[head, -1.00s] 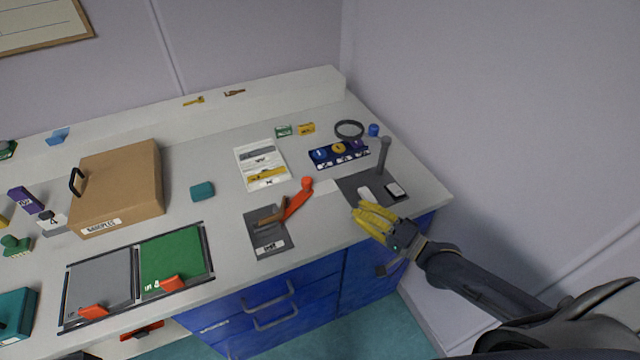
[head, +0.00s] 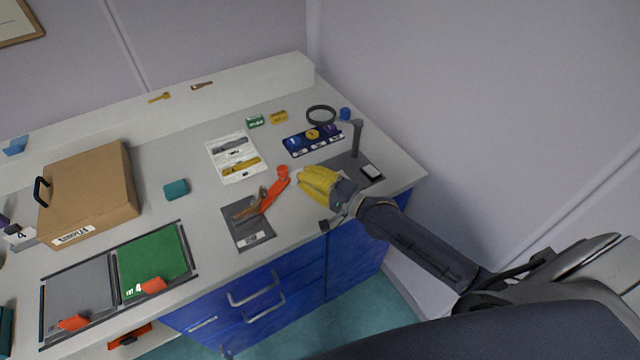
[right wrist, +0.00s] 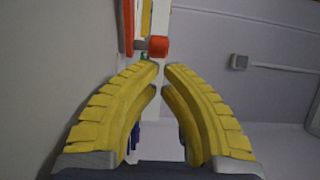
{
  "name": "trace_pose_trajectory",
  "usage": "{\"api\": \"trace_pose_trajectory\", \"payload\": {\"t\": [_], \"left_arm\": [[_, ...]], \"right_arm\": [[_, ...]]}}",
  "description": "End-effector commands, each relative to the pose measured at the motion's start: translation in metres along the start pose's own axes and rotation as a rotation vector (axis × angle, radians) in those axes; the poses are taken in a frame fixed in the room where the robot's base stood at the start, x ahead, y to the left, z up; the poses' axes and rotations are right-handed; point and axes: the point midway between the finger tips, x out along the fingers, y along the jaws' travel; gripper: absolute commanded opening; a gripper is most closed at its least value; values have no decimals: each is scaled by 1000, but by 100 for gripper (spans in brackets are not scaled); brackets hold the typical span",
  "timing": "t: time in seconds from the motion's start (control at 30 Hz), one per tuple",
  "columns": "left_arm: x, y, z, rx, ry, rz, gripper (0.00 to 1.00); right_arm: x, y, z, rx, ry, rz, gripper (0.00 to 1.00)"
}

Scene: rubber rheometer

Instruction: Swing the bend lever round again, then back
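The bend lever (head: 276,190) is an orange arm with a round knob at its far end. It slants away to the right from a dark grey plate (head: 256,236) near the counter's front. A brown strip (head: 246,208) lies beside its lower end. My right gripper (head: 303,177), with yellow ribbed fingers, is just right of the knob, with a small gap between them in the head view. In the right wrist view its fingertips (right wrist: 162,67) come nearly together with nothing between them, and the orange knob (right wrist: 158,47) shows beyond them. My left gripper is not in view.
Right of the lever, a grey mat (head: 349,164) holds a post with a ring magnifier (head: 321,115). A white card (head: 234,164) lies behind the lever. The counter between box and lever is mostly clear.

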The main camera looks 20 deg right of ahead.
Motion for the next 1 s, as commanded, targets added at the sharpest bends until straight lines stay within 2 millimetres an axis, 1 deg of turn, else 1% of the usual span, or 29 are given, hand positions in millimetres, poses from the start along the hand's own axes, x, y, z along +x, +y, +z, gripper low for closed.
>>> {"api": "trace_pose_trajectory", "payload": {"t": [0.03,0.1,0.3,0.5,0.83,1.0], "left_arm": [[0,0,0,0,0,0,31],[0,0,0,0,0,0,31],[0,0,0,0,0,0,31],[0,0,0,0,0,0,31],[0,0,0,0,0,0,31],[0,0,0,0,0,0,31]], "right_arm": [[8,0,0,1,1,-2,0],[15,0,0,0,0,-1,0],[29,0,0,0,0,0,0],[34,0,0,0,0,1,0],[34,0,0,-1,0,1,0],[47,0,-2,-1,0,0,0]]}}
